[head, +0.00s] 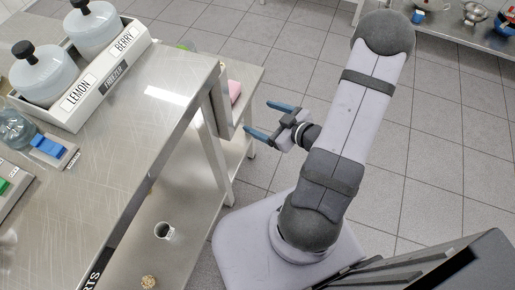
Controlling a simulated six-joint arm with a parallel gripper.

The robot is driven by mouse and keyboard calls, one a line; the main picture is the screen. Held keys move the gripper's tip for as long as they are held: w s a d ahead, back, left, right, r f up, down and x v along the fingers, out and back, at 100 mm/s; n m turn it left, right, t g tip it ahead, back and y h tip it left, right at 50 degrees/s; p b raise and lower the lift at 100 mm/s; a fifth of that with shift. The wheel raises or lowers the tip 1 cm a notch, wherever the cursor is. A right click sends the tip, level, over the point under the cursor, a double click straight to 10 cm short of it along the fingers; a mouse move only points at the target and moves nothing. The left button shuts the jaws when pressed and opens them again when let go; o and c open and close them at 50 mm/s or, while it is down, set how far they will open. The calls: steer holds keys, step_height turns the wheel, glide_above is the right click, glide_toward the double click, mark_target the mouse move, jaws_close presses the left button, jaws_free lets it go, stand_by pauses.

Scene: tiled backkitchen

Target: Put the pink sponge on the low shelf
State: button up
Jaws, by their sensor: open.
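A pink block that looks like the sponge (235,90) lies on the upper surface of a small shelf unit (244,73) beyond the steel bench. Its left part is hidden by the bench's edge. A lower shelf (237,150) of that unit shows below, partly hidden; its visible part looks bare. My gripper (268,120) is open and empty, its two blue-tipped fingers pointing left toward the unit. It is to the right of the pink block and apart from it.
The steel bench (150,90) holds a crate (95,85) with two lidded jars, and a blue clip-like item (47,146). Its undershelf carries a dark cup (164,231) and a small brown ball (148,282). A rack with bowls (474,14) stands at the far right. Tiled floor is clear.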

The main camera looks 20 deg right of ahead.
steer(key=s+a+r+m+g+h, duration=0.2)
steer(key=s+a+r+m+g, duration=0.1)
steer(key=s+g, duration=0.3)
steer(key=s+a+r+m+g+h, duration=0.2)
steer(key=s+a+r+m+g, duration=0.1)
steer(key=s, duration=0.4)
steer(key=a+r+g, duration=0.1)
steer(key=a+g, duration=0.1)
steer(key=shift+s+g+h, duration=0.4)
step_height(320, 180, up, 26)
steer(key=p, duration=2.6)
steer(key=shift+r+p, duration=0.25)
steer(key=shift+p, duration=0.05)
